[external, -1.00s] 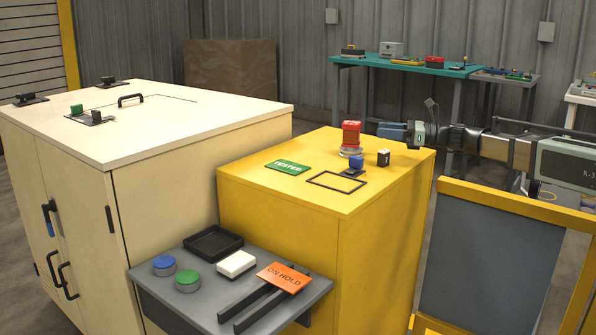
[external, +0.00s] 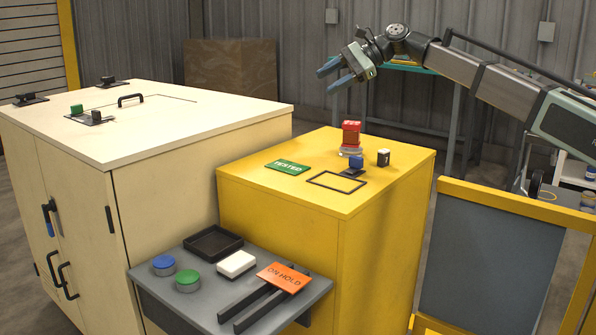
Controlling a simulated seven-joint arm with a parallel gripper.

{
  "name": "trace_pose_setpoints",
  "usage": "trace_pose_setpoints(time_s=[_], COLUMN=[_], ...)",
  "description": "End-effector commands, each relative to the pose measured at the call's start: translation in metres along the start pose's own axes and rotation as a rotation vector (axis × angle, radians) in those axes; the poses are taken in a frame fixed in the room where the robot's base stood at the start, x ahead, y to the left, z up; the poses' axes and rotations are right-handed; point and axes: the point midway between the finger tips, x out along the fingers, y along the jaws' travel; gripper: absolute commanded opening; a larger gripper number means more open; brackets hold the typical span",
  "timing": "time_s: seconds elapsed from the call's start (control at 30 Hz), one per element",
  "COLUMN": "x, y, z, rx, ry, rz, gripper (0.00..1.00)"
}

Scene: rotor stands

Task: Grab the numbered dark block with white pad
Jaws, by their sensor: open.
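A small dark block with a white top (external: 383,157) stands upright on the yellow cabinet (external: 290,190), near its back right. A pale mark shows on its side, too small to read. My gripper (external: 328,80) is open and empty. It is raised high, up and left of the block in the picture, with its blue-grey fingers pointing left and clear of everything.
Beside the block stand a red piece (external: 351,133) on a round base and a blue knob (external: 356,164) on a dark plate. A black outline frame (external: 337,182) and green TESTED sign (external: 288,167) lie nearby. A grey side table (external: 180,297) stands in front.

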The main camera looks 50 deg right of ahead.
Motion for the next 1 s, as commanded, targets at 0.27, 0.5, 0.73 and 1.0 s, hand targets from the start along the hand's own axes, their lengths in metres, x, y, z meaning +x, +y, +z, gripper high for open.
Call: trace_pose_setpoints(time_s=[0.27, 0.5, 0.73, 1.0], x=[-0.025, -0.072, -0.094, -0.081], y=[0.021, 0.055, 0.075, 0.095], z=[-0.072, -0.118, -0.122, -0.139], rx=[-0.073, -0.014, 0.061, 0.084], ry=[0.405, 0.711, 0.795, 0.798], rz=[0.3, 0.531, 0.642, 0.652], gripper=[0.53, 0.53, 0.53, 0.53])
